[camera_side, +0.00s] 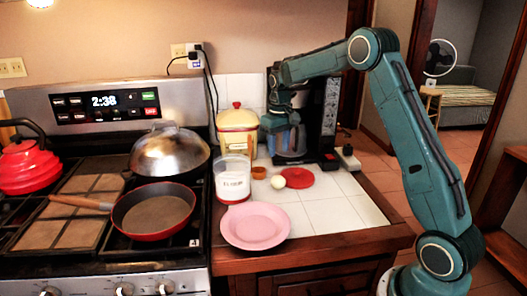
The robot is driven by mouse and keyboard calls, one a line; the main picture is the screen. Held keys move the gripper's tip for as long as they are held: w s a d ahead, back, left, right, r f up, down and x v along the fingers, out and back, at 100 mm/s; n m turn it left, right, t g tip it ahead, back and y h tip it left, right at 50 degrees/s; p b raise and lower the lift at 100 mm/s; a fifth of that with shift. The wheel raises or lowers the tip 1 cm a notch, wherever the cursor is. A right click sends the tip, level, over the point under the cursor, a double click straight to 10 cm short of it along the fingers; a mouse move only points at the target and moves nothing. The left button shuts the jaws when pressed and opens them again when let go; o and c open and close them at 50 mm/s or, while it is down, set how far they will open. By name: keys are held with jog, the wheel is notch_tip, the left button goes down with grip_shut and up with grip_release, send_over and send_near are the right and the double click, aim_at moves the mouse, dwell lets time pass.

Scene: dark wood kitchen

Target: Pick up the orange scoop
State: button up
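A small orange scoop (259,172) sits on the white tiled counter, between the clear container with white contents and the red disc. My gripper (274,127) hangs above and behind the scoop, in front of the coffee maker, pointing down. It is apart from the scoop. The fingers are small and dark against the coffee maker, so I cannot tell how far apart they are. Nothing is visibly held.
Close around the scoop are a clear container (232,180), a white round object (277,183), a red disc (299,178) and a yellow canister (238,131). A coffee maker (318,118) stands behind. A pink plate (255,226) lies in front. Tiles at right front are clear.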

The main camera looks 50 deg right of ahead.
aim_at(249, 136)
jog(key=w+r+m, duration=0.1)
jog(key=w+r, duration=0.1)
jog(key=w, duration=0.1)
jog(key=w+a+r+m+t, duration=0.1)
jog(key=w+m, duration=0.1)
jog(key=w, duration=0.2)
jog(key=w+r+m+h, duration=0.1)
jog(key=w+r+m, duration=0.1)
jog(key=w, duration=0.1)
jog(key=shift+w+a+r, duration=0.2)
jog(key=shift+w+r, duration=0.05)
jog(key=shift+r, duration=0.1)
jog(key=shift+f, duration=0.1)
jog(key=shift+w+d+f, duration=0.15)
jog(key=shift+f, duration=1.05)
jog(key=shift+w+d+f, duration=0.1)
jog(key=shift+d+f, duration=0.05)
jog(key=shift+f, duration=1.1)
jog(key=shift+w+d+f, duration=0.15)
jog(key=shift+f, duration=1.05)
grip_shut()
